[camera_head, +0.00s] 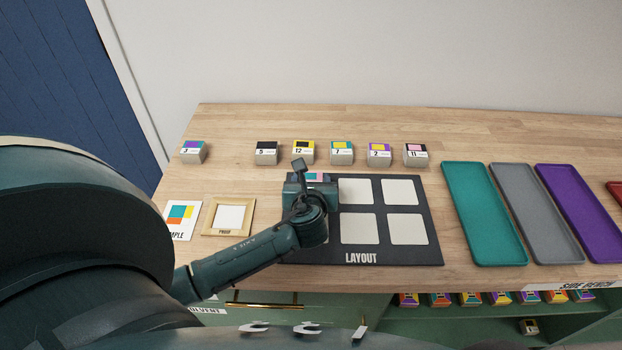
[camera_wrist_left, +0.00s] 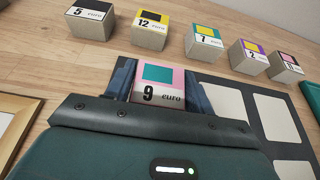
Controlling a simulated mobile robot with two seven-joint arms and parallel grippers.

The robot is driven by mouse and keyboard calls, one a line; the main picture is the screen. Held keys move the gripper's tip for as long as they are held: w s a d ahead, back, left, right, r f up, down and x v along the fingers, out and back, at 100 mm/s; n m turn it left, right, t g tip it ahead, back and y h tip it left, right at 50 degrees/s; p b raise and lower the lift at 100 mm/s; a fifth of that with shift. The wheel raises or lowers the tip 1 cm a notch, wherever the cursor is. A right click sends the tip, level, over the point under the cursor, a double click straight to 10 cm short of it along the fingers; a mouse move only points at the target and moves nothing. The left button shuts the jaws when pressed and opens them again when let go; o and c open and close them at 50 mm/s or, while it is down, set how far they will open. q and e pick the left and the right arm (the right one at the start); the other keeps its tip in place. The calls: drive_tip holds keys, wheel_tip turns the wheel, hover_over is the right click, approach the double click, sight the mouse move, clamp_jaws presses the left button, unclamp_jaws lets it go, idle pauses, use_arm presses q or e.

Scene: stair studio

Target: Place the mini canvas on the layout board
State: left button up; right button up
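The mini canvas (camera_wrist_left: 160,88), a small block with a pink and teal top and a "9 euro" label, sits between the fingers of my left gripper (camera_wrist_left: 158,92) in the left wrist view. The fingers flank it closely and look shut on it. In the head view the canvas (camera_head: 316,177) shows just beyond my left gripper (camera_head: 313,182), at the upper left of the dark layout board (camera_head: 405,257). The gripper hides the board's left cells. Whether the canvas touches the board cannot be told. My right gripper is not in view.
Several other mini canvases, such as the 12 euro one (camera_head: 303,152), stand in a row behind the board. A framed proof (camera_head: 229,216) and a sample card (camera_head: 181,219) lie left. Teal (camera_head: 484,215), grey (camera_head: 537,215) and purple (camera_head: 580,215) trays lie right. Visible board cells are empty.

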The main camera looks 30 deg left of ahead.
use_arm(q)
drive_tip(key=o, duration=0.4)
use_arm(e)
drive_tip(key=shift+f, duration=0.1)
use_arm(q)
drive_tip(key=shift+r, duration=0.15)
drive_tip(key=v, duration=1.2)
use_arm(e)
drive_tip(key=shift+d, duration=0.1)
use_arm(q)
drive_tip(key=shift+s, duration=0.1)
